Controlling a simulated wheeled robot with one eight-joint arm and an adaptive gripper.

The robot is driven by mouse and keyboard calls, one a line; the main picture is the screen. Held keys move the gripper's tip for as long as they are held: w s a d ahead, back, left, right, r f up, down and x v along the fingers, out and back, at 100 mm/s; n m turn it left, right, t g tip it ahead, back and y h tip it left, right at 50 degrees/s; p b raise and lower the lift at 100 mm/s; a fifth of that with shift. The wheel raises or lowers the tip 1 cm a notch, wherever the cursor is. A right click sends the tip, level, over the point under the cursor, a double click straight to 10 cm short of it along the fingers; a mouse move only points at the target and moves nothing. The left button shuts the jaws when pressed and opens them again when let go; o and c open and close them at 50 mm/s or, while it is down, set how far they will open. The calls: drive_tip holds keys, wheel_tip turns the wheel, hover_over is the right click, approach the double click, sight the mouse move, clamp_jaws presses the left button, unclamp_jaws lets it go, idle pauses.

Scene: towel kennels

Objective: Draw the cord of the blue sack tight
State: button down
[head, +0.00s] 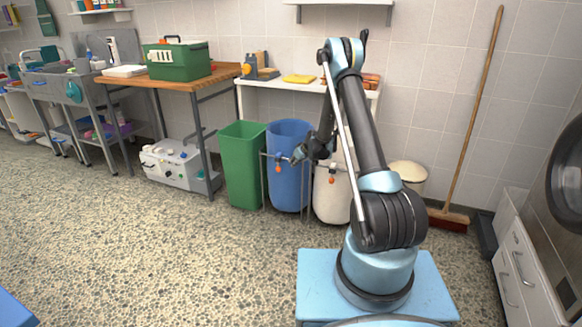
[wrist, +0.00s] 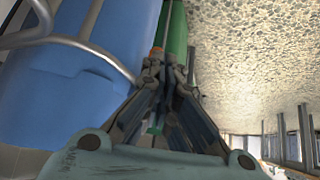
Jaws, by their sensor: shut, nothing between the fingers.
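The blue sack (head: 287,185) hangs upright in a metal frame between a green sack and a white sack. An orange toggle (head: 278,168) hangs at its front on the left. My gripper (head: 296,159) is in front of the blue sack, just right of the toggle. In the wrist view the blue sack (wrist: 80,75) fills the left side. There my gripper (wrist: 166,64) is shut and empty. A bit of orange (wrist: 156,50) shows right at the fingertips, with a thin cord (wrist: 167,25) running up from it. I cannot tell whether the fingers touch it.
The green sack (head: 243,170) stands left of the blue one; the white sack (head: 331,195) with its own orange toggle is on the right. A metal frame rail (wrist: 85,48) runs close to my gripper. The pebbled floor (head: 180,255) in front is clear.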

drive_tip(key=w+r+x, duration=0.1)
drive_tip(key=x, duration=1.1)
drive_tip(key=shift+a, duration=0.45)
drive_tip(key=shift+f, duration=0.2)
wheel_tip(320, 180, down, 10)
drive_tip(key=shift+r, duration=0.15)
drive_tip(key=shift+s, duration=0.1)
